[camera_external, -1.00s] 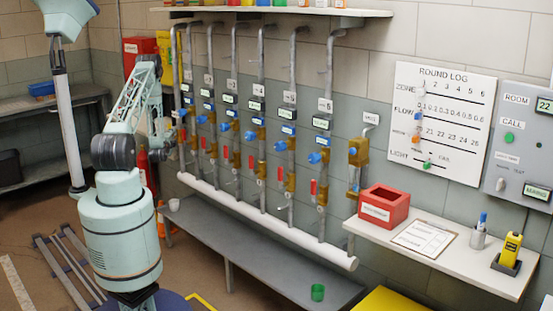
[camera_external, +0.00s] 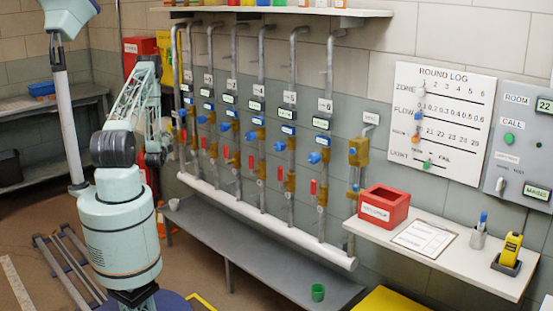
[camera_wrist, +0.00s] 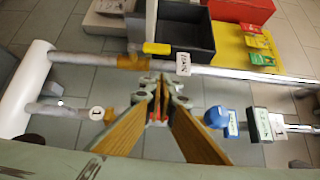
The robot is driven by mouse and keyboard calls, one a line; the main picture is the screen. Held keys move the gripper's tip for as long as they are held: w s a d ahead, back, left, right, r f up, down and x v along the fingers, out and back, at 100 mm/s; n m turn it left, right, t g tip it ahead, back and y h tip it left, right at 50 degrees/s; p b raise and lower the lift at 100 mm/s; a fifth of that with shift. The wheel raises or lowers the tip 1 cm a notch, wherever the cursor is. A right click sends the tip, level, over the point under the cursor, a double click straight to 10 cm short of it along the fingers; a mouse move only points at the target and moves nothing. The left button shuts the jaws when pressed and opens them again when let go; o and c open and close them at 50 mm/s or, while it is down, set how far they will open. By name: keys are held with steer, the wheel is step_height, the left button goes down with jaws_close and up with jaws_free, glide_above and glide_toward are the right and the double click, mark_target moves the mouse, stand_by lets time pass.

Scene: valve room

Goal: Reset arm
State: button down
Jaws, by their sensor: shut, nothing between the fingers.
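My arm stands at the left of the external view, folded upward with its forearm hanging over the left end of the pipe row (camera_external: 262,75). Whether the fingers touch a pipe I cannot tell.
A grey bench (camera_external: 255,250) runs below the pipes, with a green cup (camera_external: 317,292) on it. A red box (camera_external: 384,206) and clipboard (camera_external: 424,237) sit on the right shelf. The wrist view shows a dark bin (camera_wrist: 185,30) beyond the pipes.

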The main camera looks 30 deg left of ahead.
steer(key=shift+r, duration=0.1)
steer(key=s+d+r+n+g+h, duration=0.1)
steer(key=d+r+n+g+h, duration=0.2)
steer(key=d+r, duration=0.75)
steer(key=s+d+r+n+g+h, duration=0.25)
steer(key=d+r, duration=0.45)
steer(key=r, duration=0.6)
steer(key=s+d+r+n+g+h, duration=0.1)
steer(key=s+d+r, duration=0.3)
steer(key=s+d, duration=0.15)
steer(key=s+d+r+n+g, duration=0.1)
steer(key=s+d+r, duration=0.35)
steer(key=d, duration=0.25)
steer(key=s+d+r+n+g, duration=0.1)
steer(key=s+d, duration=0.4)
steer(key=s, duration=0.7)
steer(key=s+d+r+n+g+h, duration=0.1)
steer(key=s+d+r, duration=0.3)
steer(key=s, duration=0.9)
steer(key=s+d+r+n+g+h, duration=0.1)
steer(key=s+d+r+n+g, duration=0.1)
steer(key=s+d, duration=0.6)
steer(key=s, duration=0.5)
steer(key=shift+d+r+n, duration=0.15)
steer(key=shift+r+n, duration=0.2)
steer(key=shift+r, duration=0.05)
steer(key=shift+h, duration=0.25)
steer(key=shift+d, duration=0.15)
